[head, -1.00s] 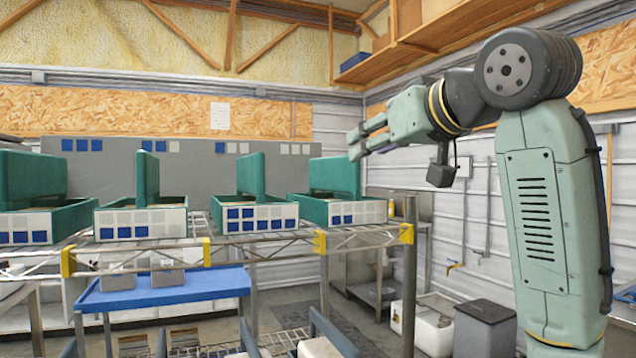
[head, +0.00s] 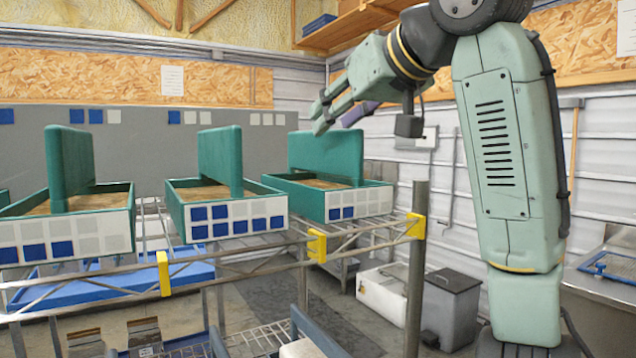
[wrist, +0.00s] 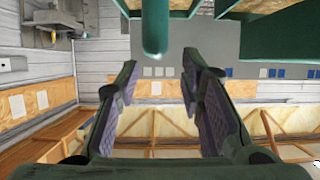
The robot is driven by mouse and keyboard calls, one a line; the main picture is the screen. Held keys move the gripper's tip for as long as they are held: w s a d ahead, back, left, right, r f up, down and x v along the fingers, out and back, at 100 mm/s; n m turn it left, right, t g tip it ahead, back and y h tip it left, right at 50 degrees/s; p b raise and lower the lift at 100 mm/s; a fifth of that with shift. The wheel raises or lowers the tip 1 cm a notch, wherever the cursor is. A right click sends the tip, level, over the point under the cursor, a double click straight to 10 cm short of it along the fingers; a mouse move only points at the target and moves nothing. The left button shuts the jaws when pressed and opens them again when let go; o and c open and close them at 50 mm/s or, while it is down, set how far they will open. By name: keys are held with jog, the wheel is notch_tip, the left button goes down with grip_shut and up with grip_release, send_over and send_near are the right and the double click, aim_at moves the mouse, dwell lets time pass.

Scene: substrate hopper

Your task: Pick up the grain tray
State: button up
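Several green grain trays stand on a wire rack. Each has a tall upright green panel and a front plate of blue, white and grey squares.
The wire rack (head: 290,245) has yellow corner clips and a metal post (head: 416,280). A grey board (head: 250,122) with rows of squares stands behind. A blue table (head: 110,288) is beyond the rack. A white bin (head: 382,292) and dark bin (head: 452,305) stand on the floor.

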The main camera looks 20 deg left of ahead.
jog(key=p, duration=0.2)
send_over(319, 168)
jog(key=w, duration=0.1)
jog(key=shift+w+a+f, duration=0.1)
jog(key=shift+a+f, duration=0.05)
jog(key=shift+f, duration=0.45)
jog(key=shift+w+a+f, duration=0.1)
jog(key=shift+f, duration=0.45)
jog(key=shift+c, duration=0.6)
grip_shut()
jog(key=shift+r, duration=0.1)
